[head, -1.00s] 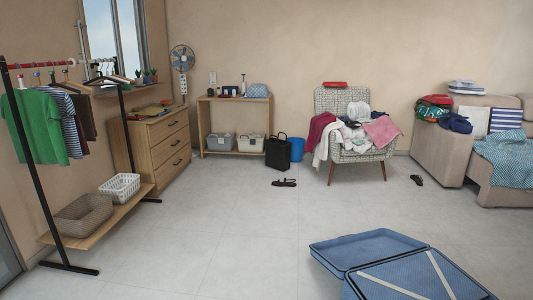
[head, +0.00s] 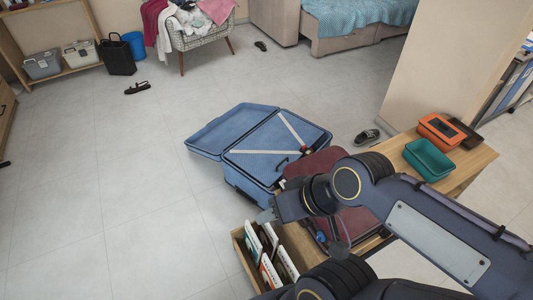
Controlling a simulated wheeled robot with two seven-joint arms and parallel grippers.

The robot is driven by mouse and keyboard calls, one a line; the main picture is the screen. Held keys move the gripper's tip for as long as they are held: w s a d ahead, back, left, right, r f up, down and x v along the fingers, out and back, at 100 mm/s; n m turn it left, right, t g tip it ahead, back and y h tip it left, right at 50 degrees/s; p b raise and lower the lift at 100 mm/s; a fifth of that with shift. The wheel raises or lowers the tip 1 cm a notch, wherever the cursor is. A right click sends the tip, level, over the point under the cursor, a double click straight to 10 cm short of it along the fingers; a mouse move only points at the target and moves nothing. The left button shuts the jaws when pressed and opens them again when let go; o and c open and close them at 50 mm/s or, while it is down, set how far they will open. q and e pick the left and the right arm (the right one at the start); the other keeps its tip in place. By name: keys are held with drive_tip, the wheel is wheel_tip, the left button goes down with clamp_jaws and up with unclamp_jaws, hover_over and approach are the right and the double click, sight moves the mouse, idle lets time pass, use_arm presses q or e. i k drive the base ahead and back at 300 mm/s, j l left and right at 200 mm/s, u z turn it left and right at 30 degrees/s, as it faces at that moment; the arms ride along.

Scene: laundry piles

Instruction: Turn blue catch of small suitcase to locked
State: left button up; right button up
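A dark red suitcase (head: 357,221), the smaller of two in view, lies on the wooden bench at the lower right in the head view. My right arm hides much of it. A small blue spot (head: 321,237) shows at its near left edge; it may be the blue catch, but its position is too small to read. My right gripper (head: 266,215) is at the suitcase's left side, above the box of books. Its fingers are small and dark, and I cannot tell whether they are open. My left gripper is not in view.
A large blue suitcase (head: 204,142) lies open on the floor beyond the bench. A wooden box (head: 241,257) of upright books stands close below my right gripper. A teal container (head: 428,160) and an orange one (head: 440,130) sit on the bench (head: 478,160).

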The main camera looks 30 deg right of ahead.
sight(321, 238)
drive_tip(key=z, duration=1.6)
